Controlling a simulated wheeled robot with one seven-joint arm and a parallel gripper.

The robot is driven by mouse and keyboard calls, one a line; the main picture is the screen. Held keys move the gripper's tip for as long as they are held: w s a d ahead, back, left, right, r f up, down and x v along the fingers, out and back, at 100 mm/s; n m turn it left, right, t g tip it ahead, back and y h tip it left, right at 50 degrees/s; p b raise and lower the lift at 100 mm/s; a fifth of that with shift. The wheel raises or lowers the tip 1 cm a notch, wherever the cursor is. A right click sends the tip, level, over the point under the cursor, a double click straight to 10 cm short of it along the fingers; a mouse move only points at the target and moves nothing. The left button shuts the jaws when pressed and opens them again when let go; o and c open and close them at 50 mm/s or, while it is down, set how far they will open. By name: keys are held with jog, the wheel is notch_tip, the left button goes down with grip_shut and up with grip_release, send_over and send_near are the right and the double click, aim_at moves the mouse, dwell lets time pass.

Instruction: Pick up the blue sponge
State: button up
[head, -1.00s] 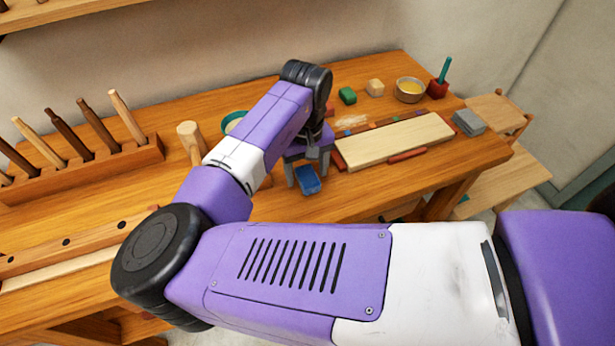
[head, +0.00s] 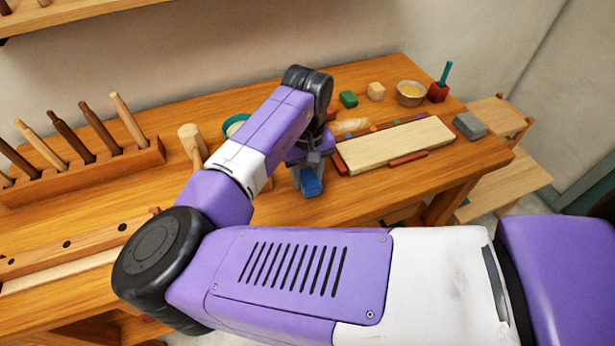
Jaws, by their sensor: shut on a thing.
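The blue sponge (head: 311,184) shows in the head view near the middle of the workbench, toward its front edge. My gripper (head: 308,178) is above the bench and shut on the sponge, with a finger at its left side. Part of the sponge's top is hidden by my gripper. I cannot tell whether the sponge touches the bench top or is just above it.
A wooden mallet (head: 192,140) and a tool rack (head: 85,172) stand left.

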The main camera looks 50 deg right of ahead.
aim_at(307, 175)
notch_tip(307, 175, up, 20)
jog(key=shift+f, duration=0.15)
dwell(0.3)
